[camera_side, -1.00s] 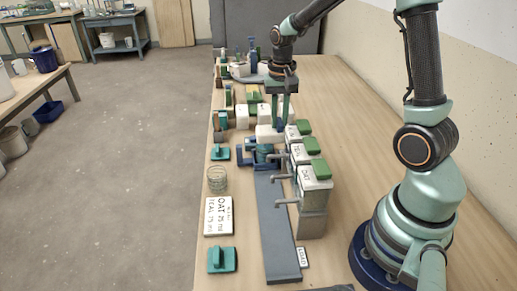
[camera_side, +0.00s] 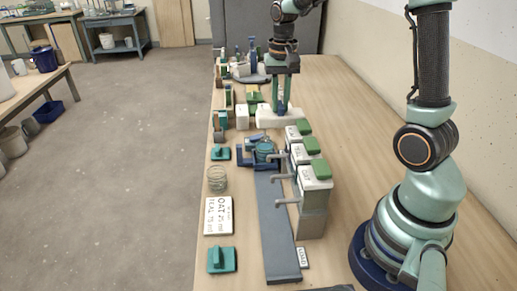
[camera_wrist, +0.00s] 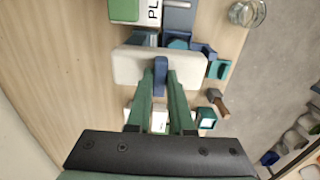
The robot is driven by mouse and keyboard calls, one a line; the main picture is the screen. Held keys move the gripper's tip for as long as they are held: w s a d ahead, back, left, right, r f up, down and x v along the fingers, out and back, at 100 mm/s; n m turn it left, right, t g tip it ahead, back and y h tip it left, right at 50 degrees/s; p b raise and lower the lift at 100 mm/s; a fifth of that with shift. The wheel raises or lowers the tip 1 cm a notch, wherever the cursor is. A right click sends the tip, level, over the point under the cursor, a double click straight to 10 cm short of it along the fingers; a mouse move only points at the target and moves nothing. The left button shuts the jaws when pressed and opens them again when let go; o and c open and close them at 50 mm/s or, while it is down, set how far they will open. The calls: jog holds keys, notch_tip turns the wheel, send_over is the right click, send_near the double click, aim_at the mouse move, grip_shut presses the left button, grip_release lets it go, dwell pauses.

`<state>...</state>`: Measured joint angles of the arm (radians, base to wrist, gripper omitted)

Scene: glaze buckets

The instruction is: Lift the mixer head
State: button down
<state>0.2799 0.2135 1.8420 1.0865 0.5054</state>
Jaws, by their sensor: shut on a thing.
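The mixer head is a white rounded bar (camera_side: 279,117) with an upright dark blue grip (camera_wrist: 160,70) on top. It also shows as a white bar in the wrist view (camera_wrist: 130,66). My gripper (camera_side: 282,100) points down with its green fingers on both sides of the blue grip, shut on it. The wrist view shows the fingertips (camera_wrist: 161,72) pressed against the grip. The head is raised, behind and above a blue holder (camera_side: 243,158) with a teal bucket (camera_side: 264,148) in it. The underside of the head is hidden.
Three dispensers with green lids (camera_side: 312,145) and spouts stand right of a grey track (camera_side: 275,225). A glass jar (camera_side: 217,179), a label card (camera_side: 218,216) and teal blocks (camera_side: 222,259) line the left edge. Smaller items crowd the back.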

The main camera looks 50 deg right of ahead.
jog(key=c, duration=0.9)
grip_release()
jog(key=shift+r, duration=0.1)
jog(key=shift+r, duration=3.45)
jog(key=shift+a, duration=0.1)
jog(key=s+a+n+t, duration=0.2)
jog(key=s+a+n, duration=0.1)
jog(key=s+a+n+t, duration=0.1)
jog(key=s+a+n, duration=0.2)
jog(key=a, duration=0.1)
jog(key=s+a+n+t, duration=0.2)
jog(key=s+a+n, duration=0.1)
jog(key=shift+s+a+t, duration=0.3)
jog(key=shift+a, duration=0.1)
